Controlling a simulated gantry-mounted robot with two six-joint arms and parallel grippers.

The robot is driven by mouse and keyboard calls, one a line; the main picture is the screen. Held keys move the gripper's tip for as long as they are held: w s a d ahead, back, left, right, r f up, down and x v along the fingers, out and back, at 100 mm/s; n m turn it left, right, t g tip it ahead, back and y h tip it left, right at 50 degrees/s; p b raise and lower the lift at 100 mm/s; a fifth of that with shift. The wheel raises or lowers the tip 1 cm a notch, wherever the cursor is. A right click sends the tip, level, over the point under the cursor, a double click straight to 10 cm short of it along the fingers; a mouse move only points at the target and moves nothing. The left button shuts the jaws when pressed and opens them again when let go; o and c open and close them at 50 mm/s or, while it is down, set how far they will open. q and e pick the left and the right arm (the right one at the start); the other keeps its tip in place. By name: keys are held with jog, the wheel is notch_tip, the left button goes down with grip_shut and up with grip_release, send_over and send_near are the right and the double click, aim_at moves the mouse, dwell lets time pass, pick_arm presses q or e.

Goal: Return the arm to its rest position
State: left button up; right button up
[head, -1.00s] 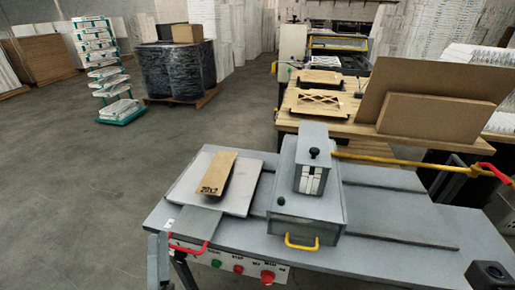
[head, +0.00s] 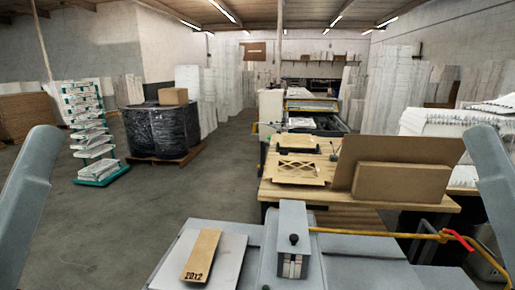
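My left arm (head: 30,200) shows as a grey link at the left edge of the head view. My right arm (head: 490,175) shows as a grey link at the right edge. Neither gripper is in the picture, so their fingers are hidden from me. A brown piece marked 20X2 (head: 205,252) lies on a pale plate (head: 229,268) on the grey machine table at the bottom. The machine's grey press block (head: 293,225) with a black knob stands to the right of it.
A yellow bar with a red handle (head: 458,241) reaches right from the press. Behind it, a wooden table (head: 320,196) holds brown boards and a cardboard box (head: 402,183). A wrapped pallet (head: 160,130) and a teal-based rack (head: 97,170) stand at left. Open floor (head: 130,225) lies between.

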pick_arm(q)
notch_tip(320, 180, up, 30)
jog(key=p, duration=2.7)
notch_tip(320, 180, down, 50)
jog(key=b, duration=4.9)
jog(key=shift+b, duration=0.35)
jog(key=shift+r, duration=0.1)
jog(key=shift+c, duration=0.2)
